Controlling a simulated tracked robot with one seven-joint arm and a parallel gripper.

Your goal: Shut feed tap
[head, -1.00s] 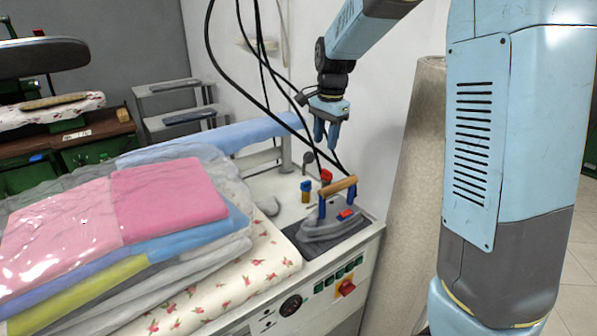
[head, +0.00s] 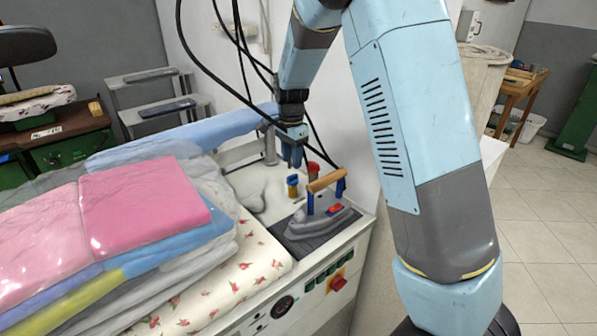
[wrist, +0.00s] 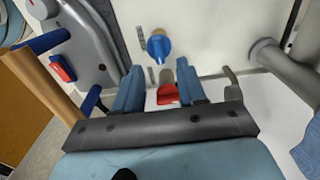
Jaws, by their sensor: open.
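Two small taps stand on the ironing station behind the iron. One has a blue handle with a yellow body (head: 292,187), and the other has a red handle (head: 313,170). I cannot tell which is the feed tap. My gripper (head: 291,158) points down above them, open. In the wrist view, the red handle (wrist: 167,93) shows in the gap between my two blue fingers (wrist: 159,67), and the blue handle (wrist: 158,46) lies beyond the fingertips. I cannot tell whether the fingers touch the red handle. Its lower part is hidden.
The iron (head: 320,220) with a wooden handle rests on a dark pad close to the taps. A grey post (wrist: 280,62) stands right of the gripper in the wrist view. Folded laundry (head: 150,215) covers the left. Black cables (head: 215,72) hang near the arm.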

